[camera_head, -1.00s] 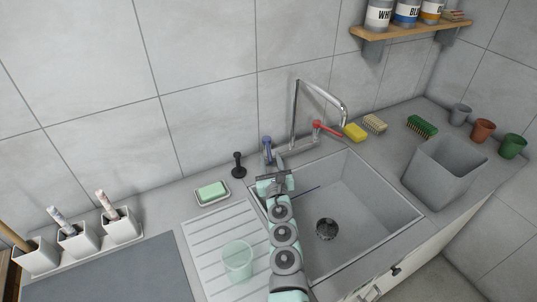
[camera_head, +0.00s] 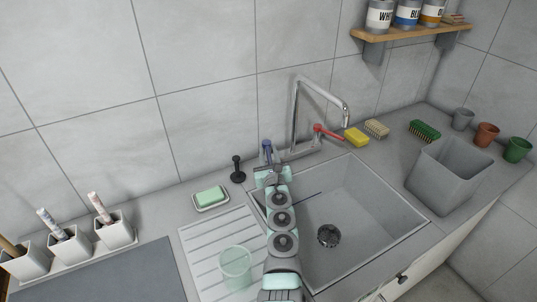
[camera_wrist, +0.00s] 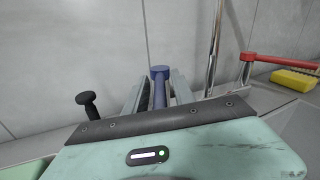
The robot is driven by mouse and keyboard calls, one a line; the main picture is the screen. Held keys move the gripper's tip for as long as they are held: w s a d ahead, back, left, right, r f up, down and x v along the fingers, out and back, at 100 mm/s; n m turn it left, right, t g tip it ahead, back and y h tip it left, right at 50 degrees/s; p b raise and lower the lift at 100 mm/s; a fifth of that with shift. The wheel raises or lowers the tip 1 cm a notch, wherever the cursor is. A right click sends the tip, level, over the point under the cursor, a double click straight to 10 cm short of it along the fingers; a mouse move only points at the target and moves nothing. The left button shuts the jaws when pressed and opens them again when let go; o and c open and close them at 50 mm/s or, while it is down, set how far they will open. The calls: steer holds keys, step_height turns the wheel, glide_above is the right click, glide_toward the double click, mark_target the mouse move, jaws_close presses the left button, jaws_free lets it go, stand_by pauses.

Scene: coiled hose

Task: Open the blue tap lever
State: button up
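The blue tap lever (camera_head: 267,149) stands upright at the left end of the tap, behind the sink (camera_head: 388,251). My gripper (camera_head: 270,166) is at the lever, and its fingertips are hard to make out in the head view. In the wrist view, my gripper's two fingers (camera_wrist: 160,91) are apart, with the blue lever (camera_wrist: 160,77) between them. Gaps seem to show beside the lever, and I cannot tell whether either finger touches it. The lever's lower part is hidden behind the gripper body. The chrome spout (camera_head: 296,110) rises to the right of it.
The red tap lever (camera_head: 327,131) is to the right of the spout. A black stopper (camera_head: 238,168) and a green soap on a dish (camera_head: 211,196) lie to the left. A yellow sponge (camera_head: 356,137) and brushes are on the right.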

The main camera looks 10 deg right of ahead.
jaws_close()
steer(key=shift+a, duration=0.1)
stand_by(1.1)
